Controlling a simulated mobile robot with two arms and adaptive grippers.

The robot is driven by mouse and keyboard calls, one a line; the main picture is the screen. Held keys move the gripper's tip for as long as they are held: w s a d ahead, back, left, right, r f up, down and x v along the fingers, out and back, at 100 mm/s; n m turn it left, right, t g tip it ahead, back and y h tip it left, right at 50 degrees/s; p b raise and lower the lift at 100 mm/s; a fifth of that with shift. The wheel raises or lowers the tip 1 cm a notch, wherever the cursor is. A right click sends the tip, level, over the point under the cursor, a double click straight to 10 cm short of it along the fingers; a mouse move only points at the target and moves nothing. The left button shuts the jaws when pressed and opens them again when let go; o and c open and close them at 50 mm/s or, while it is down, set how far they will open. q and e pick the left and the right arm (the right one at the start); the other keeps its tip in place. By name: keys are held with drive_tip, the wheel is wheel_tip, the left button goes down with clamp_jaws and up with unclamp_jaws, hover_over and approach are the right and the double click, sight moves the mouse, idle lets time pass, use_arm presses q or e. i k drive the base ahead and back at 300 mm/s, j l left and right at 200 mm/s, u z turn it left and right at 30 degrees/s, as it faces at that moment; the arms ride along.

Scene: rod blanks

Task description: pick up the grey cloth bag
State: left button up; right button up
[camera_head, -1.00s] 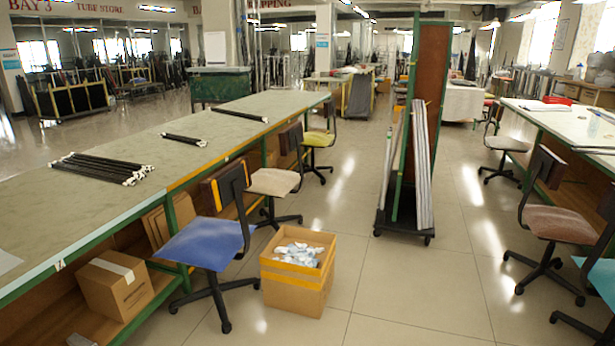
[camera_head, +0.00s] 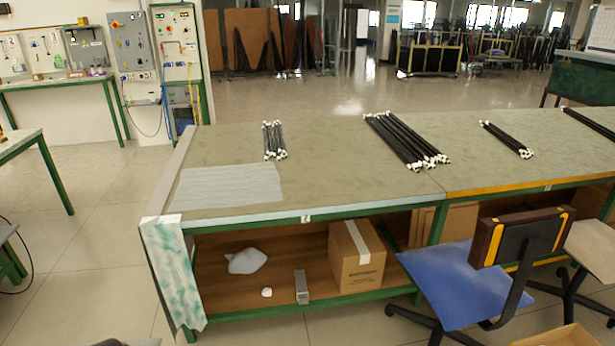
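A crumpled pale grey thing (camera_head: 247,261), which looks like the grey cloth bag, lies on the wooden lower shelf (camera_head: 225,296) under the near end of the long workbench (camera_head: 330,165). It sits towards the left of the shelf, apart from the items around it. Neither of my grippers is in view.
On the shelf are a small white object (camera_head: 267,292), a grey block (camera_head: 301,287) and a cardboard box (camera_head: 356,256). A patterned cloth (camera_head: 172,270) hangs at the bench's left end. A blue chair (camera_head: 455,285) stands at the right.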

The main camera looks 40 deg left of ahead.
sight(302, 295)
drive_tip(key=i+j+u, duration=0.2)
drive_tip(key=i+u, duration=0.25)
drive_tip(key=i+j+u, duration=0.1)
drive_tip(key=i+u, duration=0.35)
drive_tip(key=i+l+u, duration=0.1)
drive_tip(key=i+u, duration=0.3)
drive_tip(key=i, duration=0.45)
drive_tip(key=i+j+z, duration=0.15)
drive_tip(key=i, duration=0.3)
